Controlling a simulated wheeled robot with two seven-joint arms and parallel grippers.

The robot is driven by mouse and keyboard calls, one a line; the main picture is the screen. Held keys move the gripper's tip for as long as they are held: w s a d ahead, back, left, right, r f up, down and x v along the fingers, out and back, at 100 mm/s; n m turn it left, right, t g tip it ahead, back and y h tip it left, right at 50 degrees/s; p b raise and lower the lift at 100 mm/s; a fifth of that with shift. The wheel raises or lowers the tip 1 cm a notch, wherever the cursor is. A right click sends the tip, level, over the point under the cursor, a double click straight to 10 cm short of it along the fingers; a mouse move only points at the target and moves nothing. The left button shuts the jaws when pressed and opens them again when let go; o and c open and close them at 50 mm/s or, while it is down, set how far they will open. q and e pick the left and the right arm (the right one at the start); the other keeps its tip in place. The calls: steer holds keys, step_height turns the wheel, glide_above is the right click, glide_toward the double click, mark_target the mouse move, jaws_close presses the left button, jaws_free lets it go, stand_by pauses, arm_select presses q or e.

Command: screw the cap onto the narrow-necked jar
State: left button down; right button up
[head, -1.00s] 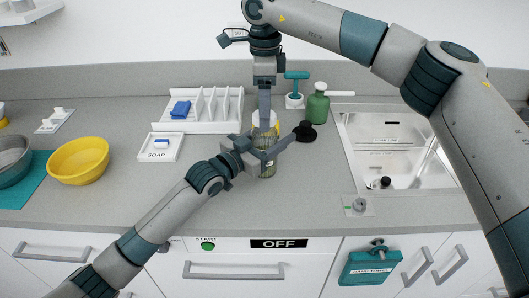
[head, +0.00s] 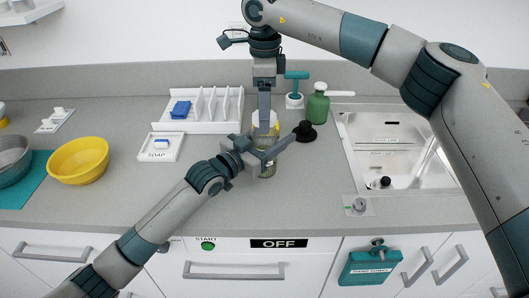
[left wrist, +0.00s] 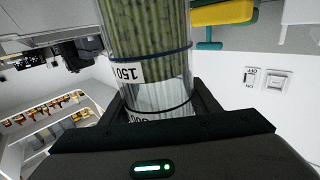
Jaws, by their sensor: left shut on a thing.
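In the left wrist view the jar (left wrist: 150,35) shows green stalk-like contents, dark rings and a "150" mark. My left gripper (head: 270,151) comes in from the left and is shut around the jar; its fingers also flank the glass in the left wrist view (left wrist: 158,108).
A soap tray (head: 161,147) and white rack (head: 228,124) lie left. The front counter is clear.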

steer(key=shift+r, duration=0.1)
step_height(320, 180, up, 12)
stand_by(0.8)
arm_select(q)
steer(key=c, duration=0.6)
jaws_free()
steer(key=shift+s+a, duration=0.1)
arm_select(e)
step_height(320, 180, down, 4)
steer(key=b, duration=0.3)
steer(key=shift+r, duration=0.25)
arm_select(q)
steer(key=shift+v, duration=8.6)
arm_select(e)
steer(key=shift+f, duration=0.1)
